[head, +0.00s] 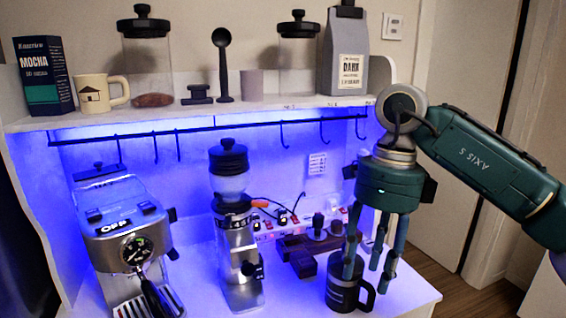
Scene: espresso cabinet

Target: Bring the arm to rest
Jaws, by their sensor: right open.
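My right gripper (367,280) comes down from the upper right with its fingers pointing down and apart. It is at the black mug (342,296) near the right end of the cabinet counter. One finger overlaps the mug's rim and another hangs by the handle side. Whether the fingers touch the mug cannot be told. The mug stands upright, and its rim is partly hidden by the fingers. My left gripper is not in view.
An espresso machine (127,240) and a grinder (238,230) stand left of the mug. A dark wooden stand (300,250) is behind it. Above, hooks hang under the shelf (220,114), which bears jars, a cup and packages. Open space lies right of the cabinet.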

